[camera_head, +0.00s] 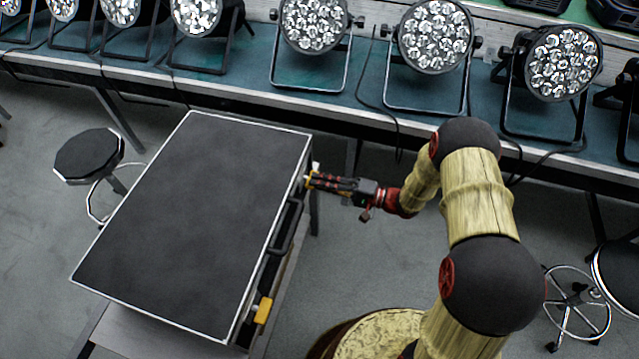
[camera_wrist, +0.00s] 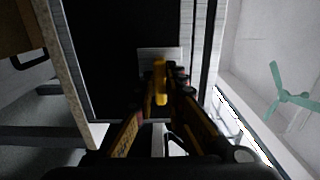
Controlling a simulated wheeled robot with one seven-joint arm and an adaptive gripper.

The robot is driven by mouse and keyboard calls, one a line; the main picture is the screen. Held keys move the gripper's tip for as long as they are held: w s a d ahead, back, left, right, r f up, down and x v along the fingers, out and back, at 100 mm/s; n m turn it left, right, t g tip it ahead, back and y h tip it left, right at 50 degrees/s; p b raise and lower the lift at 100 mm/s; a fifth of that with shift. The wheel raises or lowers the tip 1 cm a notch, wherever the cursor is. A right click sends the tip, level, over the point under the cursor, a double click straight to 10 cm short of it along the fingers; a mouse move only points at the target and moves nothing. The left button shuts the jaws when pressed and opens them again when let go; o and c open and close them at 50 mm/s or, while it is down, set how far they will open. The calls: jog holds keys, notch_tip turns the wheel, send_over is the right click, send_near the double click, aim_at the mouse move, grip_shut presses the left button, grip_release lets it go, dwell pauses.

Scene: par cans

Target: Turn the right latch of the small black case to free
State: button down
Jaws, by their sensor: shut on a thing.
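The small black case (camera_head: 190,215) lies flat on a stand, its latch side facing right in the head view. That side carries a dark handle (camera_head: 287,228) and a yellow latch (camera_head: 263,310) at the near end. My gripper (camera_head: 311,182) is at the far end of the same side, shut on the right latch, which it mostly hides in the head view. In the wrist view the yellow right latch (camera_wrist: 160,82) stands on a pale metal plate (camera_wrist: 150,55) between my fingers (camera_wrist: 155,108). I cannot tell exactly how far the latch is turned.
A long table (camera_head: 235,92) with several par cans (camera_head: 434,37) runs behind the case, with cables hanging from it. A black stool (camera_head: 88,156) stands left of the case and another stool (camera_head: 575,300) at the right. Bare floor (camera_head: 340,270) shows between case and my arm.

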jog(key=shift+s+f, duration=0.1)
jog(key=c, duration=1.8)
grip_release()
jog(key=shift+c, duration=0.2)
jog(key=v, duration=1.2)
